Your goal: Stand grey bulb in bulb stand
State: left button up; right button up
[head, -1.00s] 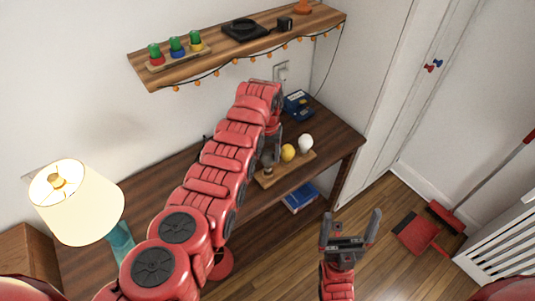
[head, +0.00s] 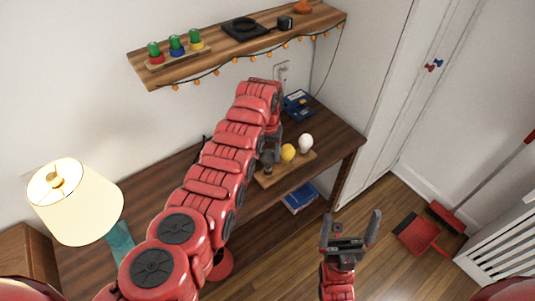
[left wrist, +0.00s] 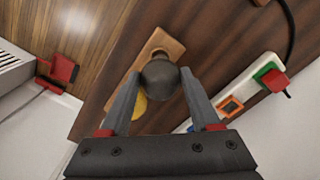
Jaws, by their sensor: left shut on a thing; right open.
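The grey bulb (head: 267,157) is held by my left gripper (head: 272,145) over the left end of the wooden bulb stand (head: 293,172). In the left wrist view the grey bulb (left wrist: 160,78) sits between the two fingers, in front of the stand (left wrist: 160,42). I cannot tell whether its base is seated in the stand. A yellow bulb (head: 288,152) and a white bulb (head: 305,143) stand upright on the rest of the stand. In the wrist view the yellow bulb (left wrist: 139,105) is partly hidden by a finger. My right gripper (head: 350,228) is open and empty, away from the table.
The stand is on a dark wooden table (head: 340,142). A blue device (head: 298,105) lies behind it. A wall shelf (head: 190,70) with a string of lights is above. A lamp (head: 75,205) stands at the left. A power strip (left wrist: 240,95) shows in the wrist view.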

pick_arm(q)
jog(key=shift+f, duration=0.15)
jog(key=shift+f+b, duration=0.35)
jog(key=shift+f+b, duration=0.85)
jog(key=shift+f, duration=0.3)
jog(key=o, duration=1.4)
jog(key=shift+r, duration=0.1)
